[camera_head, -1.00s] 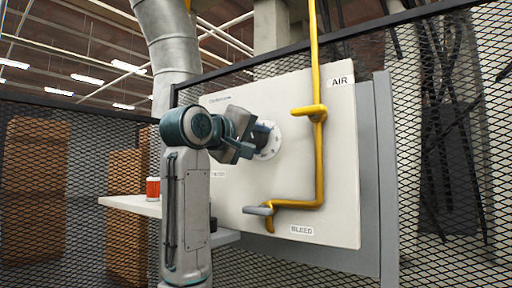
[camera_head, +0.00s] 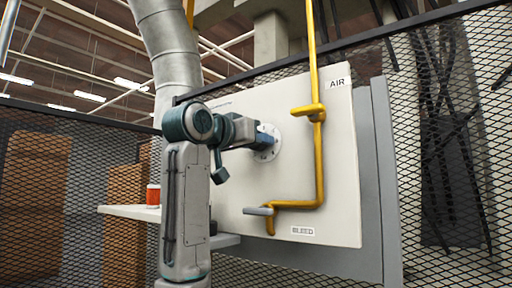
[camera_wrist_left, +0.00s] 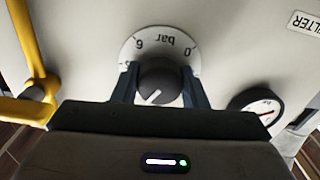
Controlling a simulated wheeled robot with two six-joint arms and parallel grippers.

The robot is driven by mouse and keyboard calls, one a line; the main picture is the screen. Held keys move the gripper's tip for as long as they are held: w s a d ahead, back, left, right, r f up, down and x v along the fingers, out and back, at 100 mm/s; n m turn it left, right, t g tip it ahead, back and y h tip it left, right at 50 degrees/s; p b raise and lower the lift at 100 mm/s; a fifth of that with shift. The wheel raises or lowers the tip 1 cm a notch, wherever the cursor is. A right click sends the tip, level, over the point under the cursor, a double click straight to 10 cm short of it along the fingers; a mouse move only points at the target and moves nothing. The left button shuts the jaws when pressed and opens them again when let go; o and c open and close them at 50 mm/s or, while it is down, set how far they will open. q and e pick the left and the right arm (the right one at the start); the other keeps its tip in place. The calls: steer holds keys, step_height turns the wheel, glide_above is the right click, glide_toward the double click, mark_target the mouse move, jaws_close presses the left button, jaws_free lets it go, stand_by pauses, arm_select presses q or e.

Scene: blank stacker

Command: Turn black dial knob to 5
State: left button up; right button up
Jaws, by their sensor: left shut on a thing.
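The black dial knob (camera_wrist_left: 160,82) sits on a round white scale plate (camera_wrist_left: 160,45) marked "0", "bar" and "6", which reads upside down in the left wrist view. A white pointer line on the knob points down and left in that view. My left gripper (camera_wrist_left: 159,70) is shut on the knob, one finger on each side. In the head view, the left gripper (camera_head: 264,140) is against the scale plate (camera_head: 270,155) and hides the knob. My right gripper is not in view.
A gauge with a red needle (camera_wrist_left: 262,108) sits beside the dial in the wrist view. A shelf (camera_head: 130,212) holds an orange can (camera_head: 153,194). Mesh fencing stands around.

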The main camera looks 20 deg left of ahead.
arm_select(q)
steer(key=m+b, duration=0.1)
steer(key=m, duration=0.5)
steer(key=shift+f, duration=0.2)
steer(key=m+b, duration=0.1)
steer(key=m, duration=0.4)
steer(key=shift+w+a+m, duration=0.1)
steer(key=shift+m, duration=0.3)
steer(key=o, duration=1)
steer(key=shift+r, duration=0.1)
steer(key=shift+s, duration=0.2)
